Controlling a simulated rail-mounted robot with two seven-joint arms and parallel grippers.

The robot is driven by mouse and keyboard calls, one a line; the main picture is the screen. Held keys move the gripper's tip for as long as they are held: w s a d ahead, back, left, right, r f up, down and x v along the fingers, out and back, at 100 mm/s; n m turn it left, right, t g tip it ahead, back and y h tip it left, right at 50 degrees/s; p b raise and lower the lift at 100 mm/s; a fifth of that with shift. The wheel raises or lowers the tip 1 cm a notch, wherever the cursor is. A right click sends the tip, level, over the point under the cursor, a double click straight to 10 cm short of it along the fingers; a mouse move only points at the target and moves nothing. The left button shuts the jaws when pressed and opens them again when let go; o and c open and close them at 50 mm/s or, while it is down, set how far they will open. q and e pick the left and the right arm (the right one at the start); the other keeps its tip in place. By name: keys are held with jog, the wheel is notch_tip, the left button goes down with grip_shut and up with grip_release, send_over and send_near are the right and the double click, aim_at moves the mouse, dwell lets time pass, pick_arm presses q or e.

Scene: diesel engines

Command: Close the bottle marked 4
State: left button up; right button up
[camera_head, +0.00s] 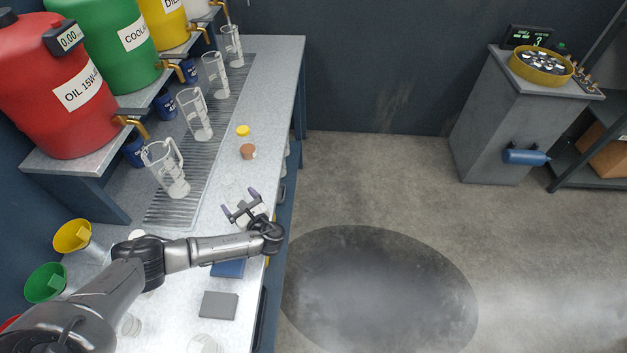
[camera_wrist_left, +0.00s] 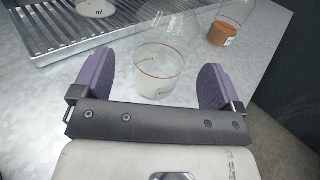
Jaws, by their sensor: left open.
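My left gripper (camera_head: 242,207) is open above the bench, pointing away from the arm. In the left wrist view, the gripper (camera_wrist_left: 155,85) has its purple fingers on either side of a clear, nearly empty bottle (camera_wrist_left: 160,65) with red lines round it. I cannot tell whether the fingers touch it. A bottle with brown contents (camera_wrist_left: 232,25) stands farther right; it also shows in the head view (camera_head: 247,152). A small yellow-topped item (camera_head: 243,131) is just beyond it. No number 4 is readable on any bottle. My right gripper is not in view.
Clear measuring jugs (camera_head: 195,115) stand on the drip grate (camera_head: 215,135) under red, green and yellow drums (camera_head: 65,90). Yellow and green funnels (camera_head: 72,236) are at the left. A grey pad (camera_head: 218,305) lies near the bench's front. A cabinet with a yellow tray (camera_head: 541,67) stands across the floor.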

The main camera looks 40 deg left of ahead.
aim_at(238, 198)
pick_arm(q)
jog(key=shift+x, duration=2.25)
jog(key=shift+w, duration=0.1)
jog(key=c, duration=1)
